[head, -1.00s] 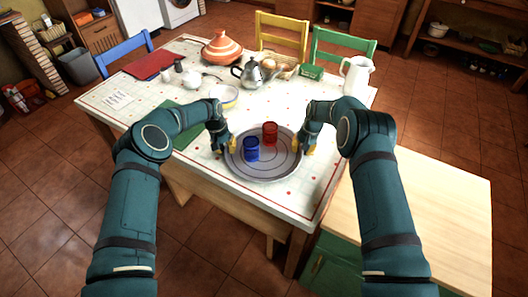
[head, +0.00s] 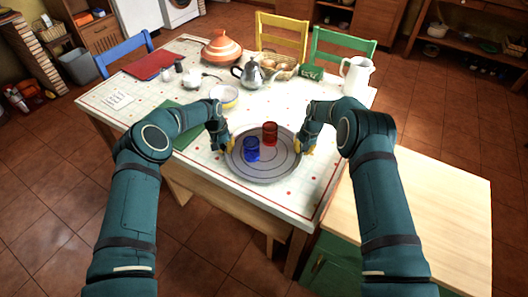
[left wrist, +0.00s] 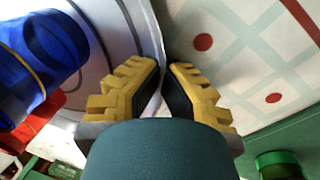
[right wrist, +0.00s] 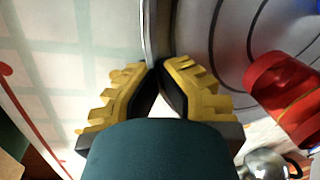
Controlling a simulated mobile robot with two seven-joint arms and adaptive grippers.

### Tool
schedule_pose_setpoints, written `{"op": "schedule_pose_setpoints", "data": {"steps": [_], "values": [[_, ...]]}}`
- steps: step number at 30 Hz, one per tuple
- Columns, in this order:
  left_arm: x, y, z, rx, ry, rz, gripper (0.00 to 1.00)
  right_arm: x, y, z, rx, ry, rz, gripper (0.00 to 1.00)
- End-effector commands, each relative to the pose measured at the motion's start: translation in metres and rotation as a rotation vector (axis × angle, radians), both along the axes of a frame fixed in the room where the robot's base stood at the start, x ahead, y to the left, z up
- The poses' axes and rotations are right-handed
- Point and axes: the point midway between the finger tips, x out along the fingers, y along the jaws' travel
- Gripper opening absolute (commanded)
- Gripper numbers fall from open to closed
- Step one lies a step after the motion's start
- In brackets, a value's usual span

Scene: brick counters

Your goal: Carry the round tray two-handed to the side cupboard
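The round grey tray (head: 262,172) lies on the table with a blue cup (head: 251,149) and a red cup (head: 270,134) standing on it. My left gripper (head: 225,148) is at the tray's left rim. In the left wrist view its yellow fingers (left wrist: 165,72) are close together with the rim between them. My right gripper (head: 304,149) is at the right rim. In the right wrist view its fingers (right wrist: 157,68) pinch the rim. The side cupboard (head: 440,210), green with a bare light wooden top, stands at the right. My forearms hide part of it.
The white patterned table (head: 306,187) also bears a tagine (head: 221,48), a teapot (head: 253,74), a white jug (head: 356,75), a bowl (head: 224,97) and a green box (head: 312,71), all beyond or beside the tray. Yellow (head: 281,35), green and blue chairs stand around it.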

Motion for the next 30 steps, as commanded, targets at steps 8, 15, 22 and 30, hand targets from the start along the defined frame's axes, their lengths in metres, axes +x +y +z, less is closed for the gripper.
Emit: {"op": "schedule_pose_setpoints", "data": {"steps": [8, 15, 22, 30], "values": [[0.000, -0.004, 0.013, -0.005, 0.000, -0.002, 0.00, 0.000, 0.004, 0.013, 0.005, -0.001, 0.003, 0.00], [0.000, -0.004, 0.034, -0.006, 0.000, -0.003, 0.00, 0.000, 0.004, 0.034, 0.006, -0.001, 0.003, 0.00], [0.000, -0.005, 0.049, -0.007, 0.000, -0.004, 0.00, 0.000, 0.005, 0.049, 0.007, -0.002, 0.004, 0.00], [0.000, -0.006, 0.051, -0.008, 0.000, -0.004, 0.00, 0.000, 0.006, 0.051, 0.008, -0.001, 0.004, 0.00]]}}
